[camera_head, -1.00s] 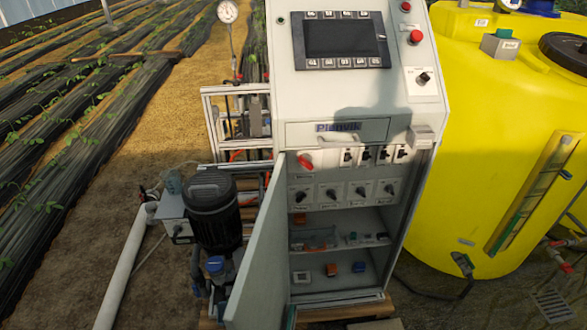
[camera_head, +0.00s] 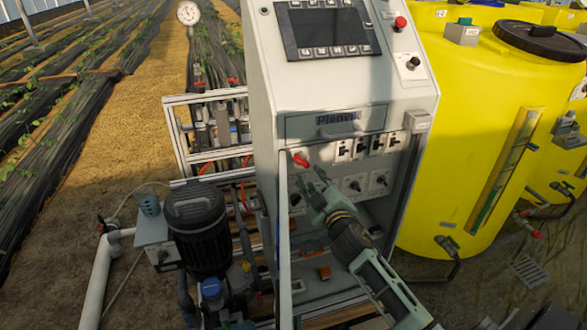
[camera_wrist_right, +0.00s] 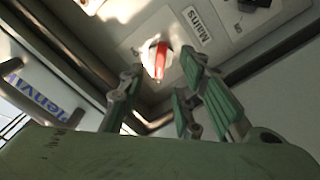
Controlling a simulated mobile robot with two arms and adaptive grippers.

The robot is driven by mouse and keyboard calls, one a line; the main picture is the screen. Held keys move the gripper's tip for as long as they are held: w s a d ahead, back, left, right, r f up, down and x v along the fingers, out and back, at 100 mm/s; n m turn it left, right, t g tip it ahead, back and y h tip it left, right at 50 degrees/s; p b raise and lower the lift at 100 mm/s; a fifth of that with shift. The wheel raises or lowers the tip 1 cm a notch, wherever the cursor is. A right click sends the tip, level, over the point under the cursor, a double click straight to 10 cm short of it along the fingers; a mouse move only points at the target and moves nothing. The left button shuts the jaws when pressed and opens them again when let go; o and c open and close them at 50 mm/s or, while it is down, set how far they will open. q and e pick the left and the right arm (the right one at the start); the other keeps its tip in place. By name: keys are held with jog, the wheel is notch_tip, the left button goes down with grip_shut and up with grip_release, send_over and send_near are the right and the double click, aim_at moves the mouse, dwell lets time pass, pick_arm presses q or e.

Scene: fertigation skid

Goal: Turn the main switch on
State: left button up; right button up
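The main switch is a red rotary handle (camera_head: 300,160) at the upper left of the panel inside the open cabinet. In the right wrist view the red handle (camera_wrist_right: 160,62) sits on a pale plate beside a "Mains" label (camera_wrist_right: 200,24). Its on or off position cannot be read. My right gripper (camera_head: 316,182) reaches into the cabinet, just below and right of the handle. In the wrist view its green-padded fingers (camera_wrist_right: 160,82) are apart and empty, with the handle showing between their tips. Contact with it cannot be made out. My left gripper is not in view.
The open cabinet door (camera_head: 284,245) stands edge-on close left of my right gripper. Several breakers (camera_head: 360,146) and a row of black knobs (camera_head: 354,186) lie right of the switch. A drawer-like handle (camera_head: 340,131) juts out above. A yellow tank (camera_head: 470,130) stands at right.

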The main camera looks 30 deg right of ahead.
aim_at(305, 165)
jog(key=x, duration=0.6)
jog(key=shift+w+d+f, duration=0.1)
jog(key=shift+w, duration=0.25)
jog(key=shift+c, duration=0.5)
grip_shut()
